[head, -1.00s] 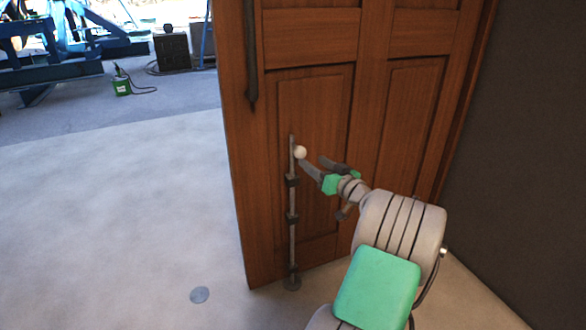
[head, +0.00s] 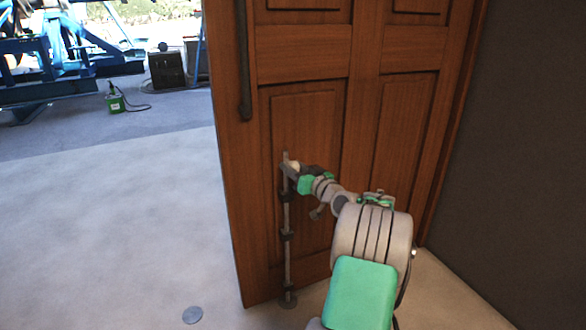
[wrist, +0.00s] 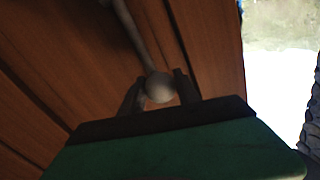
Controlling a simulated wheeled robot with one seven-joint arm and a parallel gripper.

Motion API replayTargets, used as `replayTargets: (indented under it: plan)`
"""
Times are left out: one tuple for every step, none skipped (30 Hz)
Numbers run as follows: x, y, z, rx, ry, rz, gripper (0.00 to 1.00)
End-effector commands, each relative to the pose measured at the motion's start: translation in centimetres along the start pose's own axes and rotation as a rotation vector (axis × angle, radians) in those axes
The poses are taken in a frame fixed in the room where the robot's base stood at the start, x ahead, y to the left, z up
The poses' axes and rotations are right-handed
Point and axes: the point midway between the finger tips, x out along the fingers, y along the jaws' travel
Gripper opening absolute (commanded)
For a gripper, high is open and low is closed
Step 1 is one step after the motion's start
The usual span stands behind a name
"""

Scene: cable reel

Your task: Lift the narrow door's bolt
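The bolt (head: 287,255) is a thin grey upright rod low on the free edge side of the brown wooden door (head: 305,120). It runs through dark brackets to near the floor. Its pale round knob (head: 294,165) is near the rod's top, partly hidden by my gripper. My gripper (head: 291,171) is at the knob. In the wrist view the knob (wrist: 160,88) sits between the two dark fingertips of my gripper (wrist: 160,84), close to both. I cannot tell whether the fingers press on it.
A long dark handle (head: 244,70) is on the door above the bolt. A dark wall (head: 515,150) stands close on the right. The pale floor at left is open; blue machinery (head: 50,60) stands far back.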

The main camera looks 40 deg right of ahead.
Motion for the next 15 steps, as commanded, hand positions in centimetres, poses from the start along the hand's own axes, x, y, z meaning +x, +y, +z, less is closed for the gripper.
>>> replayTargets:
  plan:
    - [-0.01,0.0,0.01,0.0,0.0,0.0,0.33]
    - [-0.01,0.0,0.01,0.0,0.0,0.0,0.31]
    - [-0.01,0.0,0.01,0.0,0.0,0.0,0.28]
    - [-0.01,0.0,0.01,0.0,0.0,0.0,0.25]
    - [-0.01,0.0,0.02,0.0,0.0,0.0,0.23]
    - [-0.01,-0.01,0.02,0.0,0.0,0.0,0.19]
    - [-0.01,0.0,0.02,0.0,0.0,0.0,0.17]
    - [-0.01,-0.01,0.02,0.0,0.0,0.0,0.14]
    - [-0.01,-0.01,0.02,0.0,0.0,0.0,0.11]
    - [-0.01,-0.01,0.02,0.0,0.0,0.0,0.09]
    - [-0.01,-0.01,0.02,0.0,0.0,0.0,0.06]
    - [-0.01,-0.01,0.03,0.0,0.0,0.0,0.03]
    - [-0.01,-0.01,0.03,0.0,0.0,0.0,0.01]
    - [-0.01,-0.01,0.03,0.0,-0.001,0.0,0.0]
    - [-0.01,-0.01,0.03,0.0,-0.001,0.0,0.0]
